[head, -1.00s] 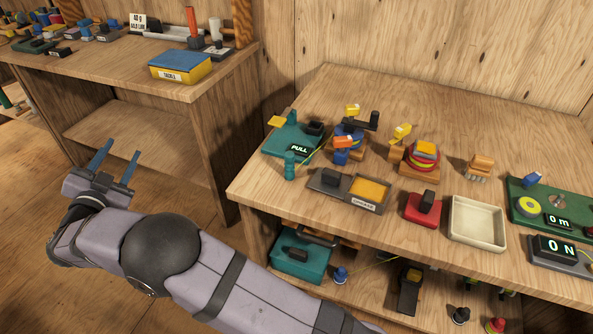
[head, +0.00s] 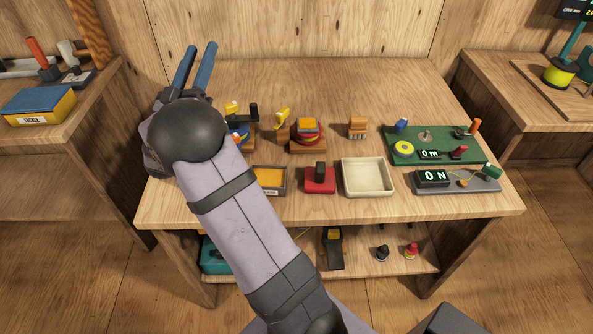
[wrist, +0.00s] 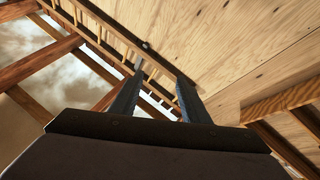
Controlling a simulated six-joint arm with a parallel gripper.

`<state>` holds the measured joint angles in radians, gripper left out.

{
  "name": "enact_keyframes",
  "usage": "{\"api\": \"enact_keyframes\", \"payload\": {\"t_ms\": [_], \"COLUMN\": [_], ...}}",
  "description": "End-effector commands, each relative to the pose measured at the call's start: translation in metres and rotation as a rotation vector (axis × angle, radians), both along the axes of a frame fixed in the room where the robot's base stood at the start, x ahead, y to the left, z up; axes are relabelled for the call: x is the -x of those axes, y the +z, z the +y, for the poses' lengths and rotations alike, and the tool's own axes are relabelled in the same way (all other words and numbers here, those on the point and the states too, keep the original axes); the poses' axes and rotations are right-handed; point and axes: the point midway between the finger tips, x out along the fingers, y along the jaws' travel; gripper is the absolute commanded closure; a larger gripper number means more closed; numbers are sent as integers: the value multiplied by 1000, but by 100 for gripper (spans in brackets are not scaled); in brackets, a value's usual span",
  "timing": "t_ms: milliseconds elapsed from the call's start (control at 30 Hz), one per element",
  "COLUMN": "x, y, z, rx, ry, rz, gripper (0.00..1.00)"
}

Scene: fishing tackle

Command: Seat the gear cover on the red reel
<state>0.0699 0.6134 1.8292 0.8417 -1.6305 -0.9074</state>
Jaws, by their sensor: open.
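My gripper (head: 201,47) is open and empty, raised above the back left of the bench. Its two fingers also show in the wrist view (wrist: 160,70), pointing up toward the wall and roof beams. A reel with red, yellow and dark layers (head: 308,132) stands on a wooden stand at the middle back of the bench, right of my gripper and apart from it. I take it for the red reel. I cannot tell which piece is the gear cover. A second reel with blue and orange parts (head: 240,137) is partly hidden by my arm.
A red block with a black grip (head: 321,186), an empty cream tray (head: 391,180) and an orange pad (head: 270,178) line the front. The back strip of the bench (head: 330,85) is clear.

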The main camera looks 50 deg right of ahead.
Motion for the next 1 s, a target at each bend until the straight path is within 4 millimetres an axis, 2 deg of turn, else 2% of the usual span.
{"api": "enact_keyframes", "payload": {"t_ms": [33,100,267,367,467,500,600,667,700,800,900,1000], "x": [22,47,96,121,144,153,180,200,213,247,271,286], "y": [12,21,22,5,-31,-50,-100,-132,-152,-194,-222,-239], "z": [-32,-64,-120,-148,-170,-176,-181,-178,-173,-152,-129,-110], "rx": [50,112,195,195,125,79,-81,-203,-290,-508,-682,-804], "ry": [-70,-140,-235,-231,-167,-130,-30,27,63,130,171,194], "rz": [44,108,245,327,395,413,434,431,423,377,321,271], "gripper": [58,58,58,58,58,58,58,58,58,58,58,58]}}
